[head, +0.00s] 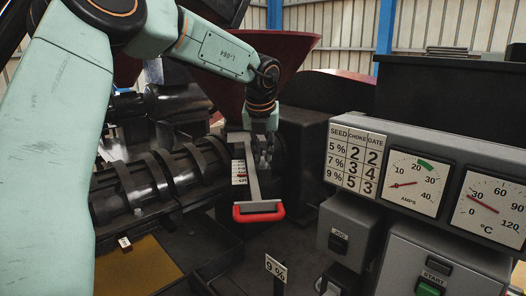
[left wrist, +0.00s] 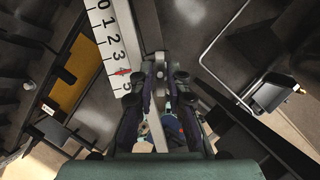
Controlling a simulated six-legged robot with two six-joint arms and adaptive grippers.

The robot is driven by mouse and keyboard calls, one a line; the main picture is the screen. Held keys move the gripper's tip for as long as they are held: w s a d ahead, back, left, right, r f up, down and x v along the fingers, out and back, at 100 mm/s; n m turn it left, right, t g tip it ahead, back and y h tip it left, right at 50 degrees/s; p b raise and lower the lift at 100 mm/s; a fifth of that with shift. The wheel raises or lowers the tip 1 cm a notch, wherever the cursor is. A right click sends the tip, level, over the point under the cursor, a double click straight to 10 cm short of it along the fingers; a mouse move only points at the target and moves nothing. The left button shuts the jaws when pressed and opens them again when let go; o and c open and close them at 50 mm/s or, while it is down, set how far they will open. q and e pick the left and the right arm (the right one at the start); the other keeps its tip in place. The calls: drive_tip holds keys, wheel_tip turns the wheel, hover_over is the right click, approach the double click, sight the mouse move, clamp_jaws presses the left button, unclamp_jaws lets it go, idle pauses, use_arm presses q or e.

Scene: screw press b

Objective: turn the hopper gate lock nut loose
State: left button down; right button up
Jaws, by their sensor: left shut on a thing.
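My left gripper (head: 265,160) reaches down in front of the dark red hopper (head: 290,55), beside a grey lever (head: 251,175) with a red handle (head: 258,211). In the left wrist view its fingers (left wrist: 160,66) are closed around a small grey part at their tips. It seems to be the gate lock nut, mostly hidden by the fingers. A white scale (left wrist: 107,35) runs beside the fingertips, with a red pointer (left wrist: 122,71) between 3 and 5. The scale also shows in the head view (head: 238,170), partly hidden by the lever. My right gripper is not in view.
A grey panel at right carries a seed, choke and gate table (head: 355,160) and two dials, amps (head: 411,183) and temperature (head: 492,208). Below are jog (head: 338,242) and start (head: 430,285) buttons. A 9% card (head: 276,268) stands in front. The ribbed press barrel (head: 150,185) is at left.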

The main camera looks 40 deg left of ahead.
use_arm(q)
drive_tip(key=n+p, duration=0.1)
drive_tip(key=n, duration=0.1)
drive_tip(key=n+g+y+p, duration=0.1)
drive_tip(key=n, duration=0.2)
drive_tip(key=shift+d+g, duration=0.15)
drive_tip(key=shift+g, duration=0.15)
drive_tip(key=n+p, duration=0.1)
drive_tip(key=n, duration=0.1)
drive_tip(key=n+g+p, duration=0.1)
drive_tip(key=n, duration=0.1)
drive_tip(key=shift+w+n+g+y, duration=0.2)
drive_tip(key=shift+n+g+y, duration=0.1)
drive_tip(key=shift+y, duration=0.1)
drive_tip(key=n+g+p, duration=0.1)
drive_tip(key=n, duration=0.1)
drive_tip(key=n+g+p, duration=0.1)
drive_tip(key=n+p, duration=0.1)
drive_tip(key=n, duration=0.1)
drive_tip(key=shift+w+n, duration=0.15)
drive_tip(key=shift+n, duration=0.15)
drive_tip(key=shift+w+n+g+h+p, duration=0.1)
drive_tip(key=shift+n+g+h+p, duration=0.3)
drive_tip(key=shift+n, duration=0.7)
drive_tip(key=shift+w+n+g+h+p, duration=0.15)
drive_tip(key=shift+n+g+p, duration=0.35)
drive_tip(key=shift+n, duration=0.6)
drive_tip(key=shift+s+f, duration=0.1)
drive_tip(key=shift+s, duration=0.05)
